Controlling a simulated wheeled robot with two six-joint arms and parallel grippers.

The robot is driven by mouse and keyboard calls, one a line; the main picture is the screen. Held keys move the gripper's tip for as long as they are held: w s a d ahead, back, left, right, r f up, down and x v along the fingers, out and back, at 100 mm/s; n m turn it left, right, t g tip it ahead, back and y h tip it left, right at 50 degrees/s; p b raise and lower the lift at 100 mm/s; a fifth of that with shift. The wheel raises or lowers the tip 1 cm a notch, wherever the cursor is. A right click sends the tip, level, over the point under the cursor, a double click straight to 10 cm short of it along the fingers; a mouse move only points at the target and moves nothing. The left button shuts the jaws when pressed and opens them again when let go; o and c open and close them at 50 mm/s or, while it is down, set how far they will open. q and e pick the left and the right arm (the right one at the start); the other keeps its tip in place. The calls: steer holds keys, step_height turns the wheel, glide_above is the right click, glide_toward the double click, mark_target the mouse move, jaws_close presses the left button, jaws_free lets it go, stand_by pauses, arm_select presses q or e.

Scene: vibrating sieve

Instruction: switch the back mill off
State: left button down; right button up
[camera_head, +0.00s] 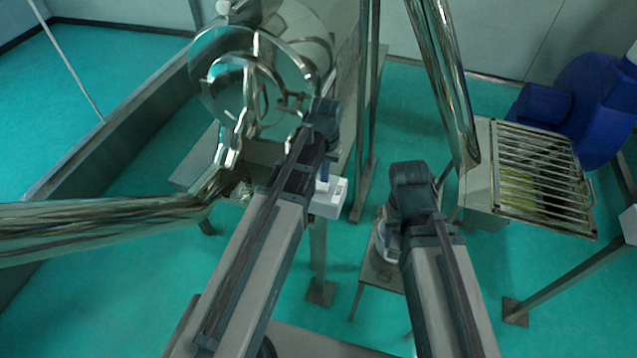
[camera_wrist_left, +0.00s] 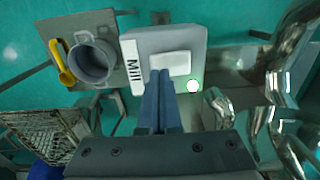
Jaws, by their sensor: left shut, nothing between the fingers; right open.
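The mill switch box (camera_wrist_left: 205,45) fills the upper middle of the left wrist view. It is grey, with a white label reading "Mill" (camera_wrist_left: 132,66), a pale rectangular switch plate (camera_wrist_left: 172,63) and a round, bright white-green light (camera_wrist_left: 193,86). In the head view the box (camera_head: 328,203) shows pale below my left gripper (camera_head: 322,183). My left gripper (camera_wrist_left: 160,74) is shut and empty, its tips over the lower left edge of the plate. I cannot tell whether they touch it. My right gripper (camera_head: 411,192) is open at centre right; its fingertips are hard to see.
A grey pot (camera_wrist_left: 91,62) and a yellow scoop (camera_wrist_left: 62,64) rest on a small stand (camera_wrist_left: 75,22). Shiny pipes and a round steel machine (camera_head: 225,80) stand at the back left. A slatted grate (camera_head: 545,180) and blue motor (camera_head: 590,105) are at right.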

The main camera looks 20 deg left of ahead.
mark_target(324, 185)
arm_select(q)
steer(key=shift+f+b, duration=1)
stand_by(0.4)
steer(key=shift+r, duration=0.15)
step_height(324, 185, up, 7)
steer(key=p, duration=0.7)
steer(key=s+d+f+m+b, duration=0.1)
steer(key=s+d+f+b, duration=0.2)
steer(key=s+d, duration=0.2)
steer(key=s+d+f+m+y+b, duration=0.1)
steer(key=s+d+f+m+b, duration=0.1)
steer(key=s+d, duration=0.3)
steer(key=s+f, duration=0.1)
steer(key=s, duration=0.3)
steer(key=shift+s+d+b, duration=0.15)
steer(key=shift+d+b, duration=0.1)
steer(key=shift+b, duration=0.15)
steer(key=shift+a, duration=0.1)
